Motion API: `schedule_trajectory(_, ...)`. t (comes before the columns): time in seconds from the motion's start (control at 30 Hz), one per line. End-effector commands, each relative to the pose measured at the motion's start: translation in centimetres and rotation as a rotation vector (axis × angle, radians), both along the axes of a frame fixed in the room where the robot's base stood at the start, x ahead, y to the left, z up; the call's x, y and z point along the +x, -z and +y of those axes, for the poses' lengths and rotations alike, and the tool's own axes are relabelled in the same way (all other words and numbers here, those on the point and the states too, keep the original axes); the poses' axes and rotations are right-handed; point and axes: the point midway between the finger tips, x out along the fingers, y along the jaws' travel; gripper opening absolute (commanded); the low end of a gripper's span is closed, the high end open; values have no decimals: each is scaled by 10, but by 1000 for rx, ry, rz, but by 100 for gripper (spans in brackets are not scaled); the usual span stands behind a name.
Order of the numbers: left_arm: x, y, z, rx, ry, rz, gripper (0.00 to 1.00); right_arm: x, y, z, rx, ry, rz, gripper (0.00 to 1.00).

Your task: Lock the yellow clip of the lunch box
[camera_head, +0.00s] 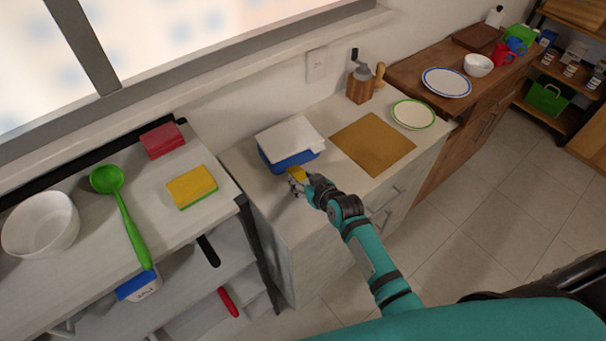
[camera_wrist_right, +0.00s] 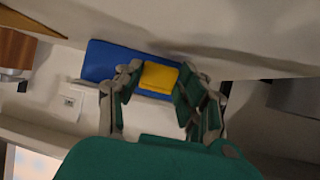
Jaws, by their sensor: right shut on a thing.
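The lunch box (camera_head: 289,161) sits on the white counter, with a blue body and a white lid (camera_head: 290,137). Its blue side also shows in the right wrist view (camera_wrist_right: 103,62). The yellow clip (camera_head: 296,172) is on the near side of the box. In the right wrist view the yellow clip (camera_wrist_right: 159,77) lies between the fingers of my right gripper (camera_wrist_right: 157,82). My right gripper (camera_head: 303,181) is shut on the clip at the box's near side. Its fingers partly hide the clip in the head view. My left gripper is in neither view.
A brown board (camera_head: 372,143) lies right of the box, with a green-rimmed plate (camera_head: 413,114) and a wooden grinder (camera_head: 360,85) beyond. On the left counter are a yellow sponge (camera_head: 191,186), a red block (camera_head: 162,140), a green ladle (camera_head: 124,212) and a white bowl (camera_head: 40,224).

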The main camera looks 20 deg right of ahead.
Motion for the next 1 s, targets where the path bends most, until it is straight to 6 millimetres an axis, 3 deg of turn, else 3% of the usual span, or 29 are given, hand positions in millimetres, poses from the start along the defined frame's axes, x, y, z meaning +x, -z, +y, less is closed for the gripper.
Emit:
schedule_trajectory(0.03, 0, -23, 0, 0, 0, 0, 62, 1, -15, 1, -6, 0, 36, 6)
schedule_trajectory(0.1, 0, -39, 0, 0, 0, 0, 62, 3, -20, 1, -18, 0, 89, 6)
schedule_trajectory(0.3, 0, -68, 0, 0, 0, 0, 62, 9, -27, 2, -57, 1, 269, 6)
schedule_trajectory(0.67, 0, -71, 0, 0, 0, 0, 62, 25, -39, 5, -130, 1, 599, 6)
schedule_trajectory(1.0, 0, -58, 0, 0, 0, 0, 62, 38, -46, 9, -184, 1, 854, 6)
